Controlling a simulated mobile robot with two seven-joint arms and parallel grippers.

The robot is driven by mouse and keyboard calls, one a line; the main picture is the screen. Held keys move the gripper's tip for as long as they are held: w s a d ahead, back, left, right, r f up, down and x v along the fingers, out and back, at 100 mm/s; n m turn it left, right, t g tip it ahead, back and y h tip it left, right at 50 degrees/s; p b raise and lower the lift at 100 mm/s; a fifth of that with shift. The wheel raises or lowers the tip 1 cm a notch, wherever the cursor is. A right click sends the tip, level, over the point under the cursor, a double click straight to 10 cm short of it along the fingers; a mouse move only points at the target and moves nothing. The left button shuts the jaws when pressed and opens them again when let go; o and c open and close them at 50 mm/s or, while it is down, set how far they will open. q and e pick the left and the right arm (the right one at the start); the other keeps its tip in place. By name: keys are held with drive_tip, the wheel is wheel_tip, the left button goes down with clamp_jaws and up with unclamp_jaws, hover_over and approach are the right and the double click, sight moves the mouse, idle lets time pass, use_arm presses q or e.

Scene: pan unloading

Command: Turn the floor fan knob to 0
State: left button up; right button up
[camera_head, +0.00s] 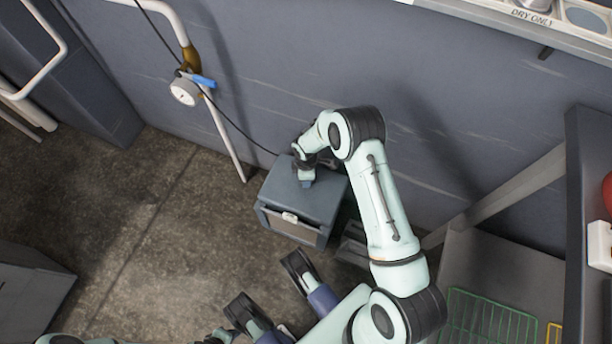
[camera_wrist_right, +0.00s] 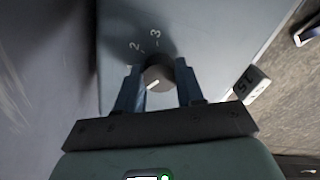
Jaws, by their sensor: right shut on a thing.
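The floor fan is a blue-grey box (camera_head: 282,196) standing on the floor against the wall. Its dark round knob (camera_wrist_right: 159,73) is on the top face, with a white mark toward the lower left in the wrist view. The printed numbers 2 and 3 show beyond the knob; other markings are hidden. My right gripper (camera_head: 306,178) reaches down onto the box top. In the wrist view, its two blue fingers (camera_wrist_right: 158,88) are on either side of the knob, shut on it. My left gripper (camera_head: 270,290) is low in the head view, fingers apart and empty.
A pipe with a gauge (camera_head: 185,92) and blue valve handle stands left of the box, with a black cable nearby. A shelf with a green rack (camera_head: 490,318) is at lower right.

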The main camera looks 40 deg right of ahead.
drive_tip(key=shift+n, duration=1.1)
drive_tip(key=o, duration=1)
drive_tip(key=shift+o, duration=0.2)
use_arm(q)
drive_tip(key=shift+r, duration=0.1)
use_arm(e)
drive_tip(key=shift+r, duration=0.15)
use_arm(q)
drive_tip(key=w+d+r+t+p, duration=0.1)
drive_tip(key=w+r+t+p, duration=0.2)
drive_tip(key=w+r, duration=0.3)
drive_tip(key=shift+w+m+p, duration=0.3)
drive_tip(key=shift+w+p, duration=0.15)
drive_tip(key=shift+w, duration=0.4)
use_arm(e)
wheel_tip(320, 180, up, 13)
